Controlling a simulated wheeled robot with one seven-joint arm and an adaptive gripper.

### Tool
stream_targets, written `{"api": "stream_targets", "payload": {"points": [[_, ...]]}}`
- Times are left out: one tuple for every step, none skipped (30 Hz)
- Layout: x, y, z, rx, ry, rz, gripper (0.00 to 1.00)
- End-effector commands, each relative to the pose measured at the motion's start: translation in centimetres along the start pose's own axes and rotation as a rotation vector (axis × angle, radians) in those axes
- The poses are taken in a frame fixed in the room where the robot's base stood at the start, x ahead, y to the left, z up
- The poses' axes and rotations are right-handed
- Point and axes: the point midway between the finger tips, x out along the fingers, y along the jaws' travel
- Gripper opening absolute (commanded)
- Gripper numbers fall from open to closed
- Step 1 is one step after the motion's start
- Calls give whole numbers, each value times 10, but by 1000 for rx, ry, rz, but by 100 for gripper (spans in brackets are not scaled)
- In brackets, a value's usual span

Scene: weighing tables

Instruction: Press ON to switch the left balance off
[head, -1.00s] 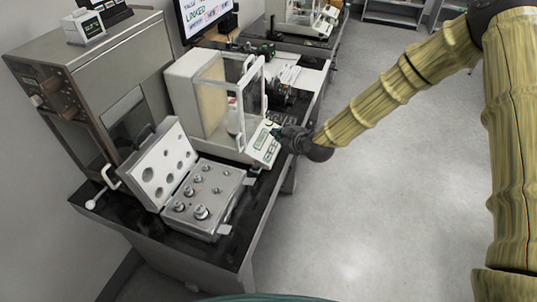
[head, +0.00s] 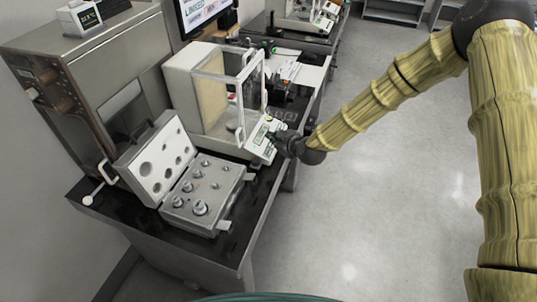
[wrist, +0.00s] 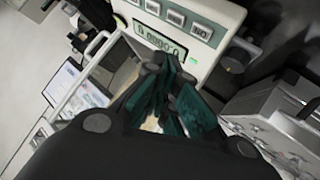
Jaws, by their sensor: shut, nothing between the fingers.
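The near balance (head: 208,92) stands on the dark table with its glass draft shield. Its sloped front panel (head: 262,138) faces right. In the wrist view the panel's lit display (wrist: 160,42) shows digits upside down, seemingly zeros. A row of grey buttons lies beyond it, and the ON button (wrist: 200,31) is at the right end, its lettering inverted. My gripper (head: 277,138) is at the panel's right edge. In the wrist view my gripper (wrist: 172,60) is shut and empty, its tips close to the display and short of the ON button. I cannot tell whether they touch the panel.
An open weight case (head: 205,188) with several metal weights sits in front of the balance. A metal cabinet (head: 95,75) stands at left, and a monitor (head: 205,12) is behind. A second balance (head: 308,14) is on the far table. The floor at right is clear.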

Motion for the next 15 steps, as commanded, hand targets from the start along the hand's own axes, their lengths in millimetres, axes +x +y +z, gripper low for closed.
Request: {"api": "stream_targets", "payload": {"points": [[6, -4, 5, 1, 0, 0, 0], [8, -6, 7, 1, 0, 0, 0], [11, -8, 9, 0, 0, 0, 0], [14, -11, 11, -1, 1, 0, 0], [16, -12, 13, -1, 0, 0, 0], [19, -14, 15, -1, 0, 0, 0], [21, -15, 16, -1, 0, 0, 0], [22, -17, 18, -1, 0, 0, 0], [24, -18, 19, -1, 0, 0, 0], [26, -19, 20, -1, 0, 0, 0], [26, -19, 20, -1, 0, 0, 0], [27, -20, 20, -1, 0, 0, 0], [28, -20, 20, -1, 0, 0, 0], [28, -20, 20, -1, 0, 0, 0], [28, -20, 20, -1, 0, 0, 0]]}}
